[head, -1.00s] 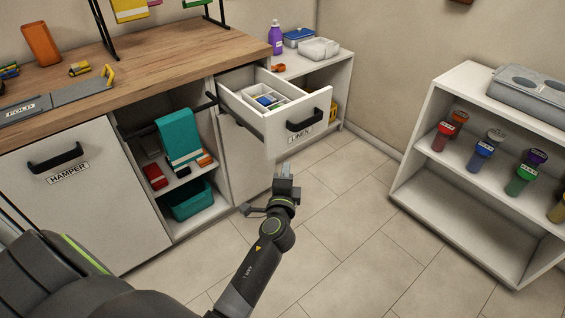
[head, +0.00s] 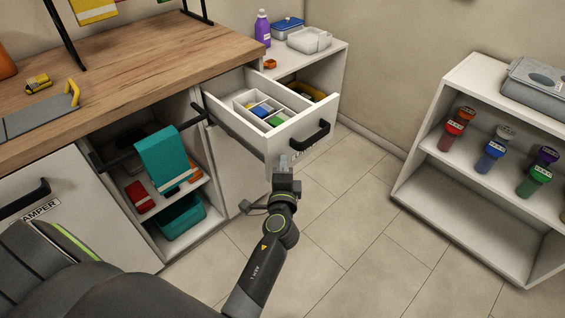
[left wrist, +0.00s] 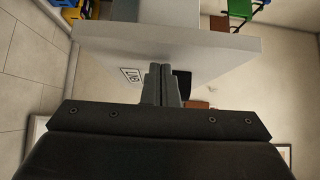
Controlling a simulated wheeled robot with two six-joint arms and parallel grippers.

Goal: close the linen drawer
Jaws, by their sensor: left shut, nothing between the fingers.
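The linen drawer (head: 284,146) is pulled out from under the wooden counter. It has a white front, a black bar handle (head: 311,136) and a partly hidden label below it. Inside is a divided white insert (head: 268,112) with blue, green and yellow items. My left gripper (head: 283,163) is shut and empty, just in front of the left part of the drawer front. In the left wrist view the shut fingers (left wrist: 161,84) point at the white front (left wrist: 205,52), beside its label. I cannot tell if they touch it. My right gripper is not in view.
An open shelf compartment with a teal towel (head: 164,160) on a rail is left of the drawer. A low cabinet (head: 330,65) with a purple bottle (head: 262,28) is behind it. A shelf unit (head: 430,161) stands right. Tiled floor between is free.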

